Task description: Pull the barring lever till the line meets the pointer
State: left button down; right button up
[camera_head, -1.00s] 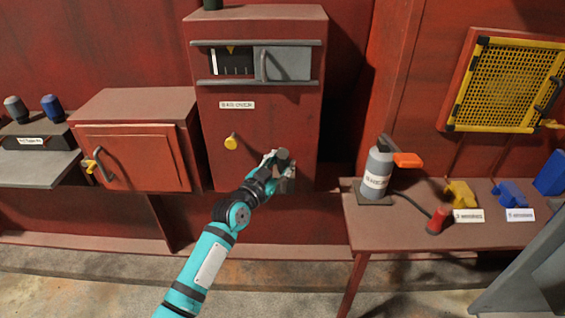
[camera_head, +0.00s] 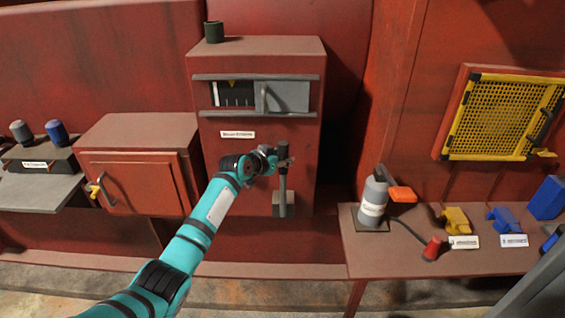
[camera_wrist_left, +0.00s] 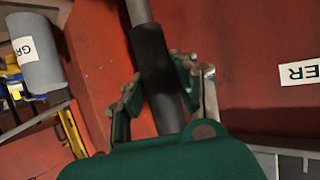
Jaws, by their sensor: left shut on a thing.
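The barring lever (camera_head: 283,181) is a dark upright bar rising from a grey block (camera_head: 284,205) low on the red cabinet (camera_head: 260,55). My left gripper (camera_head: 280,160) is shut on its upper part. In the left wrist view, the fingers (camera_wrist_left: 165,92) sit either side of the lever's black grip (camera_wrist_left: 152,55). The marks are too small to tell which one lines up with the pointer. My right gripper is not in view.
A grey sliding cover (camera_head: 288,95) with a handle fills the window's right half. A smaller red box (camera_head: 135,165) stands left. A table (camera_head: 430,262) at right holds a grey bottle-shaped device (camera_head: 374,195). A yellow mesh guard (camera_head: 505,115) hangs above it.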

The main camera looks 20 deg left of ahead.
pick_arm(q)
jog(key=shift+w+r, duration=0.15)
jog(key=shift+r, duration=0.05)
jog(key=c, duration=1.4)
grip_release()
jog(key=shift+c, duration=0.2)
jog(key=o, duration=0.5)
jog(key=shift+w+f, duration=0.2)
jog(key=shift+c, duration=0.2)
jog(key=shift+s, duration=0.1)
jog(key=v, duration=1.2)
jog(key=shift+a, duration=0.1)
